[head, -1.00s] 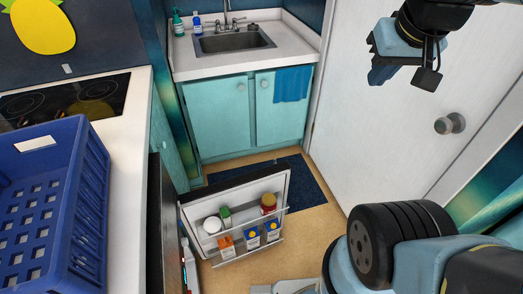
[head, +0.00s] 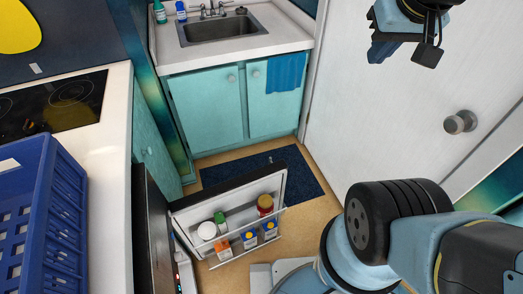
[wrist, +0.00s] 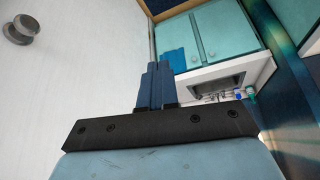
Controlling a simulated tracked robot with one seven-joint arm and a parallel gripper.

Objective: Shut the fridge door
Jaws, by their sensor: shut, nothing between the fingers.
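The fridge door (head: 196,205) stands open at the lower left in the head view, its shelved inner side facing me. Its racks hold a white round container (head: 207,230), a red-capped jar (head: 265,204) and several small cartons. The fridge body (head: 153,232) is under the counter, left of the door, and its inside is mostly hidden. My gripper (head: 378,50) is at the top right, high and well away from the door. In the wrist view, its blue fingers (wrist: 155,84) are together with nothing between them.
A blue crate (head: 70,215) sits on the left counter (head: 110,150) near the cooktop (head: 50,105). The sink cabinet (head: 205,108) is at the back. A white room door (head: 390,130) with a round knob (head: 460,122) stands at right. A dark mat (head: 300,165) covers part of the floor.

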